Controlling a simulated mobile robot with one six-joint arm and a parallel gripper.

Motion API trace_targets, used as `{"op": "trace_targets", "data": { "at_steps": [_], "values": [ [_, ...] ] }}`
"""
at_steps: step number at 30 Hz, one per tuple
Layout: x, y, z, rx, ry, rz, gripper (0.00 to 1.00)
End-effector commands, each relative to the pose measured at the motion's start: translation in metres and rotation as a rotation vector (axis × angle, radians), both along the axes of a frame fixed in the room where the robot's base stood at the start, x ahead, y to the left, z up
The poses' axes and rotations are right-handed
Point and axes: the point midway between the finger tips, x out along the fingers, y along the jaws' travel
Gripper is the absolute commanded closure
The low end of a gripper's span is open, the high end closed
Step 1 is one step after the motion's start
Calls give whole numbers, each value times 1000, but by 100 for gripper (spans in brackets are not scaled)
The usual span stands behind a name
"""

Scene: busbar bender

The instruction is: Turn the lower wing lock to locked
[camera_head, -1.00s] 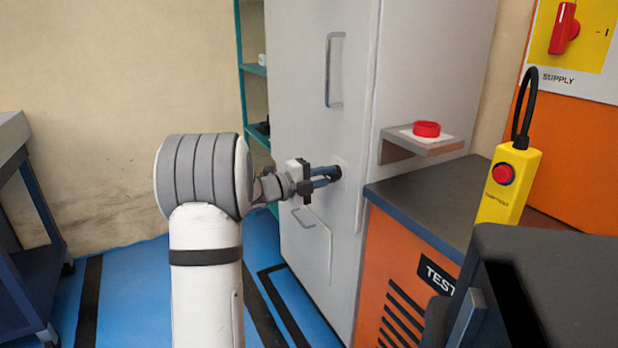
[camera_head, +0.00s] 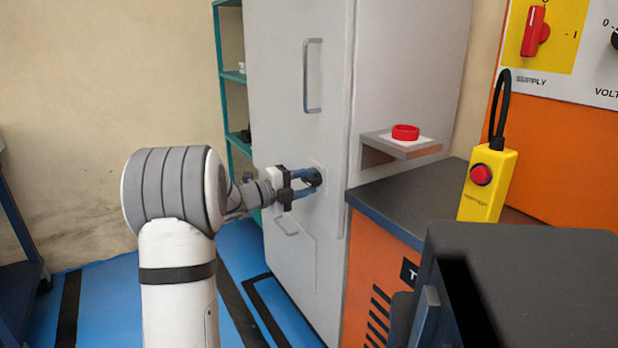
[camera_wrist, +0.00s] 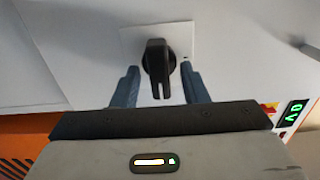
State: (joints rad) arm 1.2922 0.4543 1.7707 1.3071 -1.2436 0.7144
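The lower wing lock is a black knob with a long wing (camera_wrist: 157,68) on a pale square plate (camera_wrist: 180,38) on the grey cabinet door. In the wrist view its wing points toward the gripper body, about straight down the picture. My gripper (camera_wrist: 160,84) is open, with one blue-grey finger on each side of the wing and a visible gap on both sides. In the head view my gripper (camera_head: 311,183) is at the door, its fingers above and below the dark knob, which they partly hide.
The grey cabinet (camera_head: 290,120) has an upper handle (camera_head: 312,76) and a lower handle (camera_head: 287,226). An orange bench (camera_head: 350,270) and yellow pendant (camera_head: 487,185) stand right. Blue floor lies open to the left.

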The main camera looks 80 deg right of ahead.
Motion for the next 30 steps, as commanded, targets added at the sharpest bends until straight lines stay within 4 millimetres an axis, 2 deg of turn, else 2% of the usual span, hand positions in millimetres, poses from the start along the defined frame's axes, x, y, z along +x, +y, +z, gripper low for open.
{"op": "trace_targets", "data": {
  "at_steps": [8, 15, 21, 30],
  "values": [
    [6, 4, 1, 2, 1, 1, 60],
    [38, 29, 2, 2, 1, 4, 60],
    [56, 46, 1, 1, 1, 1, 60],
    [60, 50, 0, 0, 0, -1, 60]
  ]
}}
